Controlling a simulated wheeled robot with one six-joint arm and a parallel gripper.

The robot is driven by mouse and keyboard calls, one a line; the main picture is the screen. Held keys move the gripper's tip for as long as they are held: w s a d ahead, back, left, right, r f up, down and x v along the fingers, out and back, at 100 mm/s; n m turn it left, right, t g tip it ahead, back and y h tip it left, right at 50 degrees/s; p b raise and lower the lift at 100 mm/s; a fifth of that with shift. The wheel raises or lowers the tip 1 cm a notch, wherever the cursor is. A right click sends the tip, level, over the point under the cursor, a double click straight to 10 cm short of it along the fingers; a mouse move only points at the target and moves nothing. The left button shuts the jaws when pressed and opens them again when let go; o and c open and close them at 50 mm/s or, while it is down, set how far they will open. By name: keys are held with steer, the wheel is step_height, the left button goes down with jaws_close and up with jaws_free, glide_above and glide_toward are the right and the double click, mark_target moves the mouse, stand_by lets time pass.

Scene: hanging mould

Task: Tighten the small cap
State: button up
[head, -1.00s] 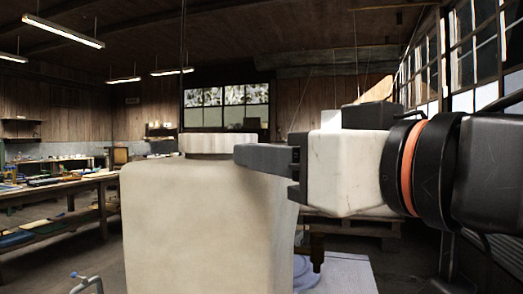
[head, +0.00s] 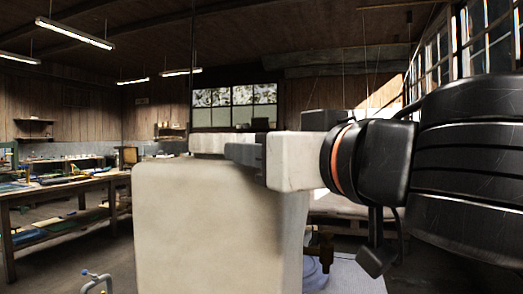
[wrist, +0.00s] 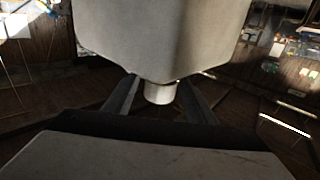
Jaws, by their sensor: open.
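The pale mould (head: 220,225) fills the middle of the head view. A pale round cap (head: 208,143) sits on its top. My gripper (head: 236,153) reaches in from the right at the cap's height, and its dark fingers hide part of the cap. In the wrist view, which looks upside down, the mould (wrist: 160,38) is at the top and a small pale cylindrical cap (wrist: 159,93) projects from it. My open gripper (wrist: 158,83) has one finger on each side of that cap, with visible gaps. Whether the fingertips reach past the cap is unclear.
A brownish fitting (head: 319,248) is partly hidden at the mould's lower right. A long workbench (head: 60,200) with clutter stands at the left. Thin blue-tipped tubing (head: 97,278) shows at the bottom left. Windows (head: 490,45) line the right wall.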

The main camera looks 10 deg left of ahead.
steer(key=shift+x, duration=1.6)
steer(key=c, duration=1)
